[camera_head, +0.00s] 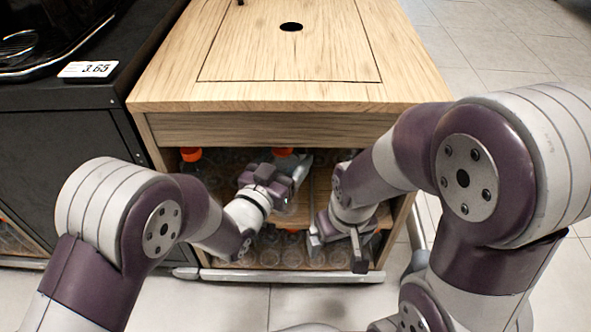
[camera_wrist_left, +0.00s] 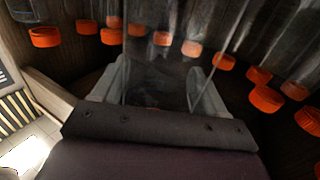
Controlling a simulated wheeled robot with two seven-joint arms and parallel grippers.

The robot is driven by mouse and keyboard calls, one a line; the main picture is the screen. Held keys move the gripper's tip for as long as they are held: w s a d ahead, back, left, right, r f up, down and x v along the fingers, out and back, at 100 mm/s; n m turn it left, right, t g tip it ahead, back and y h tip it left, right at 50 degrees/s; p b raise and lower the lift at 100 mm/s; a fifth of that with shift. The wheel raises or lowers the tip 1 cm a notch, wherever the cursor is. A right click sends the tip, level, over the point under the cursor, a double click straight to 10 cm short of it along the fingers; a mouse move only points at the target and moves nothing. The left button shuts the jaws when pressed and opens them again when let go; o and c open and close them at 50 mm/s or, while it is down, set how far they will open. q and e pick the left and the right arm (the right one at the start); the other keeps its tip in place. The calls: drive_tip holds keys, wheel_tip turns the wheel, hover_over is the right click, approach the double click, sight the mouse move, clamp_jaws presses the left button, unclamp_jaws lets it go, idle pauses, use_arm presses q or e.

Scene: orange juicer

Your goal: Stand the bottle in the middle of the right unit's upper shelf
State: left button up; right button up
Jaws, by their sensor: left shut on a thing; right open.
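The right unit is a wooden cabinet (camera_head: 270,130) with an open front and bottles on its shelves. My left gripper (camera_head: 292,168) reaches into its upper opening, shut on a clear bottle with an orange cap (camera_head: 283,152). The bottle's body is mostly hidden behind the gripper. In the left wrist view, the clear bottle (camera_wrist_left: 155,85) shows faintly between the fingers of my left gripper (camera_wrist_left: 158,90). I cannot tell whether its base touches the shelf. My right gripper (camera_head: 338,245) is open and empty, in front of the cabinet at lower right.
Another orange-capped bottle (camera_head: 191,155) stands at the upper shelf's left. Several clear bottles (camera_head: 290,250) fill the lower level. Several orange caps (camera_wrist_left: 190,48) surround the hand in the left wrist view. A dark unit (camera_head: 60,130) with a price tag (camera_head: 87,69) stands at left.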

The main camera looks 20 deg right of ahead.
use_arm(q)
drive_tip(key=w+f+b, duration=0.1)
drive_tip(key=d+f+b, duration=0.1)
drive_tip(key=b, duration=0.1)
drive_tip(key=w+d+f+b, duration=0.1)
drive_tip(key=f, duration=0.1)
drive_tip(key=shift+w+d, duration=0.25)
drive_tip(key=shift+w, duration=0.1)
drive_tip(key=o, duration=1.3)
drive_tip(key=shift+r, duration=0.1)
use_arm(e)
wheel_tip(320, 180, down, 5)
drive_tip(key=shift+f, duration=0.1)
use_arm(q)
drive_tip(key=p+v, duration=0.5)
drive_tip(key=v, duration=0.7)
use_arm(e)
wheel_tip(320, 180, up, 5)
drive_tip(key=shift+r, duration=0.15)
